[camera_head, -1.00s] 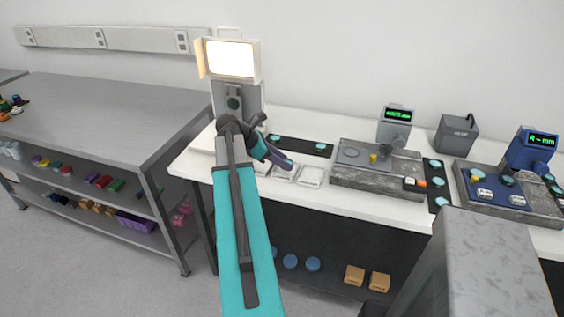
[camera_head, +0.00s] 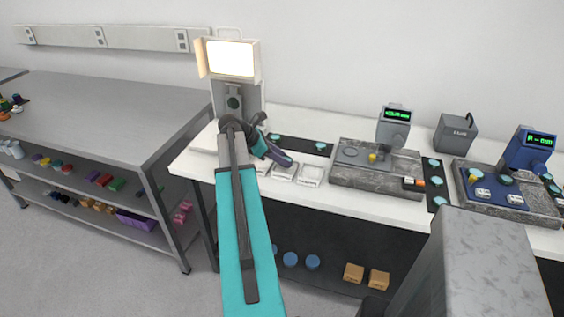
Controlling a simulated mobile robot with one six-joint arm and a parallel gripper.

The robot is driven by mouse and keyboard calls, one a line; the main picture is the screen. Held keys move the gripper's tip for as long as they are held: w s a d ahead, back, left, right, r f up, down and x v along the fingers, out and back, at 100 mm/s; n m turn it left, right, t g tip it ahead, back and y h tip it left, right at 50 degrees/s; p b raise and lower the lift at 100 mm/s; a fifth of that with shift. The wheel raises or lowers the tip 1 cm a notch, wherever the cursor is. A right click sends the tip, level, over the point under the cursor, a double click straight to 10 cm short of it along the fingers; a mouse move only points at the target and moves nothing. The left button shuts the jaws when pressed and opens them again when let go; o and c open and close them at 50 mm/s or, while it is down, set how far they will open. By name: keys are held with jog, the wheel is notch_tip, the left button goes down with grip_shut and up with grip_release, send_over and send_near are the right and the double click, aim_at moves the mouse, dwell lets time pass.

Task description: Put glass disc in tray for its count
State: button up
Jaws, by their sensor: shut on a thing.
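My gripper (camera_head: 279,158) is over the row of small white trays at the left of the white bench, its fingers pointing down and to the right. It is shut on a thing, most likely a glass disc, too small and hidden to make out. One white tray (camera_head: 284,174) is just below the fingertips, and another white tray (camera_head: 310,177) is to its right. A further tray is partly hidden by my arm. Pale teal glass discs lie on the black mat behind, one disc (camera_head: 321,146) at its right end.
A lit lamp box (camera_head: 231,60) stands behind my arm. A granite block with a grey gauge (camera_head: 394,128) is right of the trays. A black strip with discs (camera_head: 437,184) separates it from a blue gauge (camera_head: 530,150). A grey shelf bench (camera_head: 90,110) stands left.

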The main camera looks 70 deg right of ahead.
jog(key=shift+f+p, duration=0.3)
jog(key=shift+f, duration=0.8)
jog(key=shift+f, duration=0.15)
jog(key=o, duration=0.9)
jog(key=b+v, duration=0.3)
jog(key=v, duration=0.9)
jog(key=shift+r, duration=0.25)
